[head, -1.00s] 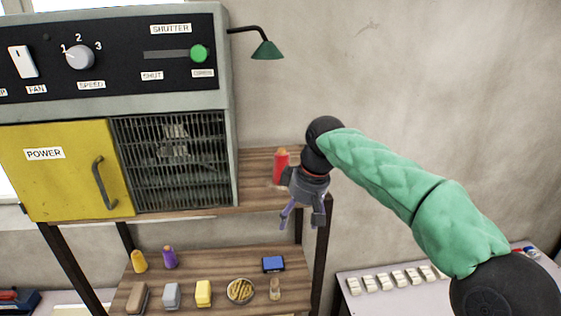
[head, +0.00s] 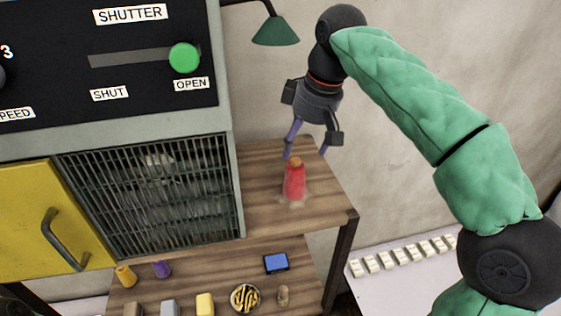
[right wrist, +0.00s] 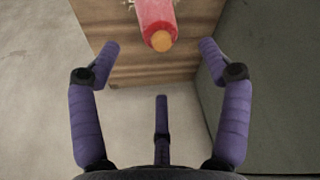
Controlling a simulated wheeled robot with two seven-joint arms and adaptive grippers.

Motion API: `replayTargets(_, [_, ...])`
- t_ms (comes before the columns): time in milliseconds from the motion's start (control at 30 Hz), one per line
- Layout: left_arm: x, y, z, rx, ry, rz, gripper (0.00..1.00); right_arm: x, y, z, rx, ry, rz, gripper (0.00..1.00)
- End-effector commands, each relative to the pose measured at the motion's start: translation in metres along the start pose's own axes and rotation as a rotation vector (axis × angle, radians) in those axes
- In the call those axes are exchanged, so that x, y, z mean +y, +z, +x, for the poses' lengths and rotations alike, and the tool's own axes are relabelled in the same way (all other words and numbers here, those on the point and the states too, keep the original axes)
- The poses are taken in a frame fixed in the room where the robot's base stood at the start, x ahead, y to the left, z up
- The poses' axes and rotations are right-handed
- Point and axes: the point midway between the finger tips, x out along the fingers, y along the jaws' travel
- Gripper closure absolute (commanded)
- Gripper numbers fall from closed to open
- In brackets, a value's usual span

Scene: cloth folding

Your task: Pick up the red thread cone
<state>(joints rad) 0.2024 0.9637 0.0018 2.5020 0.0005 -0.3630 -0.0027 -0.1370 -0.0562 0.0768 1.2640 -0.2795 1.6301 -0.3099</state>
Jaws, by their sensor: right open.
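The red thread cone (head: 294,181) stands upright on the upper wooden shelf, right of the grey machine; its tip is orange. In the right wrist view the cone (right wrist: 155,17) shows at the top, beyond the fingertips, with its orange tip toward the camera. My right gripper (head: 306,153) is open and empty, just above and behind the cone in the head view, with its purple fingers pointing down. In the right wrist view its fingers (right wrist: 160,58) are spread wide and the cone is not between them. My left gripper is not in view.
The grey machine with its grille (head: 150,195) stands close on the left of the cone. A green lamp (head: 275,31) hangs above the shelf (head: 330,208). The lower shelf holds a yellow cone (head: 125,276), a purple cone (head: 162,269) and a blue-screened device (head: 276,263).

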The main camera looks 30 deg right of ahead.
Motion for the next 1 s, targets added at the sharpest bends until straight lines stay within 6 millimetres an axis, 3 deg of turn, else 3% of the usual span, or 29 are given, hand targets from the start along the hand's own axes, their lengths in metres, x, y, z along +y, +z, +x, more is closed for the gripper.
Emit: replayTargets(1000, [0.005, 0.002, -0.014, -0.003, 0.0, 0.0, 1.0, -0.001, 0.006, 0.103, 0.0, 0.0, 0.0, 0.22])
